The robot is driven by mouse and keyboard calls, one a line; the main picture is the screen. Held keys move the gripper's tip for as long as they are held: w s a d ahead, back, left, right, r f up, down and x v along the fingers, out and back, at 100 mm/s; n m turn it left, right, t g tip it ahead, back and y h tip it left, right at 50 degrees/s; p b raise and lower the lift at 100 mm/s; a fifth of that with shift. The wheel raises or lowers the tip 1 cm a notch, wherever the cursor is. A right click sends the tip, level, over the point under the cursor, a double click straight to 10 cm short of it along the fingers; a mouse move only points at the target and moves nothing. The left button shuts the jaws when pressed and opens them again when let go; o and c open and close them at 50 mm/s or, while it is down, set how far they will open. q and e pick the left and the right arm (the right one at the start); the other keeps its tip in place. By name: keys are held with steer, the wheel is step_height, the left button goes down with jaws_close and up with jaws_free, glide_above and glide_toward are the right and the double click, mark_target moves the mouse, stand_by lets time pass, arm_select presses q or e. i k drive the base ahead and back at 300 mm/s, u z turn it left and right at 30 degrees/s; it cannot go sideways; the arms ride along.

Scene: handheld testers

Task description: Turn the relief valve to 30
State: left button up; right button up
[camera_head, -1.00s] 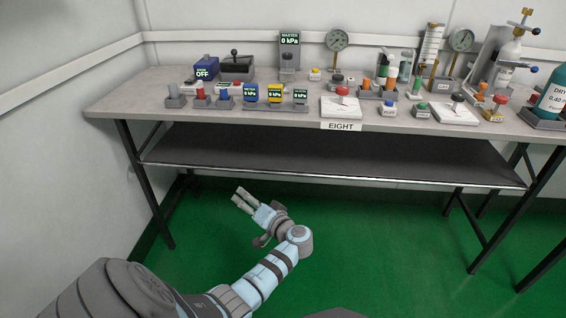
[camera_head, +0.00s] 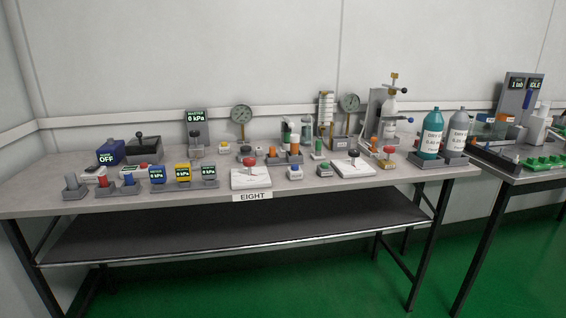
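The labels are too small to show which device is the relief valve. On the bench, a red knob (camera_head: 249,161) stands on a white plate behind the "EIGHT" sign (camera_head: 253,196). A dark knob (camera_head: 353,154) stands on a second white plate to its right. A brass piece with a red knob (camera_head: 389,151) is further right. No dial setting can be read. Neither of my grippers is in view.
Two round gauges (camera_head: 241,114) (camera_head: 349,103) stand at the back. Several handheld testers with screens (camera_head: 183,172) line the left front. Teal and grey bottles (camera_head: 431,134) (camera_head: 457,131) stand at the right end. A second table with a green rack (camera_head: 541,163) is beyond a gap.

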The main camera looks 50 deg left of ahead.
mark_target(249, 162)
steer(key=i, duration=1.1)
steer(key=u, duration=0.15)
